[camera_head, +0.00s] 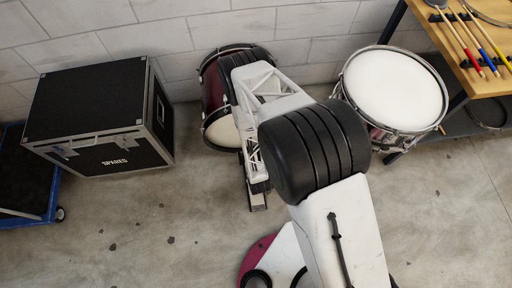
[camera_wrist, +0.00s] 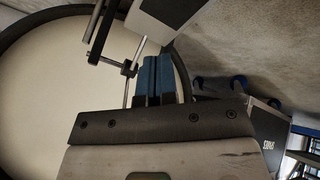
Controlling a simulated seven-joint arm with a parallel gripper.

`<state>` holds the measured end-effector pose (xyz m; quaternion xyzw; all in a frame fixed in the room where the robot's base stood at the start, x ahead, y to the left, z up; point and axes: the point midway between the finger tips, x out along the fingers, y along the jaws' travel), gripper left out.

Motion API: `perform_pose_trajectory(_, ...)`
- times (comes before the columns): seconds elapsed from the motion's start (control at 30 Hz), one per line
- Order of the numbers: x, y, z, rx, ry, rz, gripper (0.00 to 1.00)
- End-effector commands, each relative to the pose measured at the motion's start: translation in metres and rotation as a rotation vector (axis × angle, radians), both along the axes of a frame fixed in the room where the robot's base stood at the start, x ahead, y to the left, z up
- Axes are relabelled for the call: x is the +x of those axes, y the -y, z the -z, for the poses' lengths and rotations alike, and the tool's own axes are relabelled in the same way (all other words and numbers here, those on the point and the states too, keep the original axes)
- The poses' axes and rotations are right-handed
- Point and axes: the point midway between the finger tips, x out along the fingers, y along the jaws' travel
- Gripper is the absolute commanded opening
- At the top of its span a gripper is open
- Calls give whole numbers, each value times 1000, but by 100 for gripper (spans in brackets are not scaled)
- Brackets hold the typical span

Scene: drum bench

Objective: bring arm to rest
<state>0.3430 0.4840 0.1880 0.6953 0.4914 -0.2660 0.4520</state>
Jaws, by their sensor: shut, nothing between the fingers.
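My gripper (camera_wrist: 153,80) shows in the wrist view with its two blue fingers side by side and shut, nothing between them. In that view a large pale drum head (camera_wrist: 45,90) with a dark rim fills the left side, behind the gripper. I cannot tell how far the fingers are from it. In the head view my arm reaches up from the bottom edge and bends over the middle. It partly hides a dark red drum (camera_head: 213,88) by the wall. The fingers are too small to make out in the head view.
A black case (camera_head: 85,105) marked SPARES stands at the left, beside a blue cart (camera_head: 48,212). A drum with a white head (camera_head: 395,88) stands at the right, beside a wooden bench (camera_head: 482,86) with sticks or mallets (camera_head: 455,40). The floor (camera_head: 150,235) at lower left is clear.

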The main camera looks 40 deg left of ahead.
Motion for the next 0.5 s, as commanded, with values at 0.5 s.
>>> perform_pose_trajectory(0.5,8,6,-8,-21,-28,40,0)
